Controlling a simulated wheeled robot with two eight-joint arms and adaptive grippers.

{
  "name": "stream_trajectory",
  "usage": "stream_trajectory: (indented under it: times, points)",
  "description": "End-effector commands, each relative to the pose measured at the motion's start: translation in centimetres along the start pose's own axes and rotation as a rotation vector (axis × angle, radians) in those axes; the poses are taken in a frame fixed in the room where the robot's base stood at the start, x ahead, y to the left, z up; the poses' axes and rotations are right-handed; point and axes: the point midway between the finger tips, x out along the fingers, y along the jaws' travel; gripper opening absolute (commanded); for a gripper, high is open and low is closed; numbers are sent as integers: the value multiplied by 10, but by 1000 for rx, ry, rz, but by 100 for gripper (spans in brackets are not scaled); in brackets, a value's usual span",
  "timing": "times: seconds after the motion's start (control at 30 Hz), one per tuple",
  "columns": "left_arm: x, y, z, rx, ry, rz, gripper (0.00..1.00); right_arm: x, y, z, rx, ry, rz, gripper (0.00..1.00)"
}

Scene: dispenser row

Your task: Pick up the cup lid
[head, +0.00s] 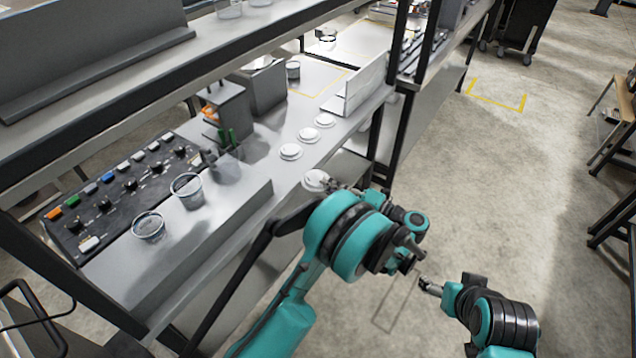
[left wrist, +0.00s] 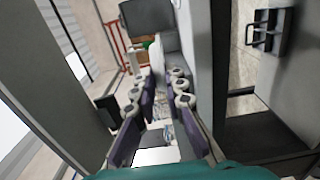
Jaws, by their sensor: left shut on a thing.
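A white round cup lid (head: 315,180) is at the front edge of the grey counter, at the tip of my left gripper (head: 332,184). The left gripper is shut on this lid; the arm partly covers the contact. In the left wrist view my left gripper's purple fingers (left wrist: 168,128) show, but the lid is not clear between them. Three more white lids (head: 290,151) (head: 308,134) (head: 325,120) lie in a row on the counter behind. My right gripper (head: 426,285) is over the floor, away from the counter; its jaws are too small to read.
Two clear cups (head: 187,190) (head: 149,227) stand by a black control panel (head: 118,190) with coloured buttons. A white upright divider (head: 362,88) stands right of the lids. A shelf (head: 180,75) overhangs the counter, and a dark post (head: 390,110) rises at its right.

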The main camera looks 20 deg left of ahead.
Motion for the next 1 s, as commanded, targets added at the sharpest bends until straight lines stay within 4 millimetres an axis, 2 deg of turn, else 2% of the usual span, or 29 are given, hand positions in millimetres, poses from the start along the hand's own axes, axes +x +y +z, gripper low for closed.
stream_trajectory:
  times: [0.3,0.57,0.73,0.83,0.93,1.0]
  points:
    - [-47,17,1,0,-3,0,0,-4,0,-3,0,0,0,77]
    - [-58,21,0,0,0,0,0,-5,0,-4,0,0,0,77]
    - [-57,21,0,0,-1,0,0,-5,0,-4,0,0,0,77]
    - [-48,23,4,0,-23,0,0,-5,0,-4,0,0,0,77]
    - [-24,28,15,0,-92,0,0,-5,0,-4,0,0,0,77]
    - [0,33,27,0,-176,0,0,-5,0,-4,0,0,0,77]
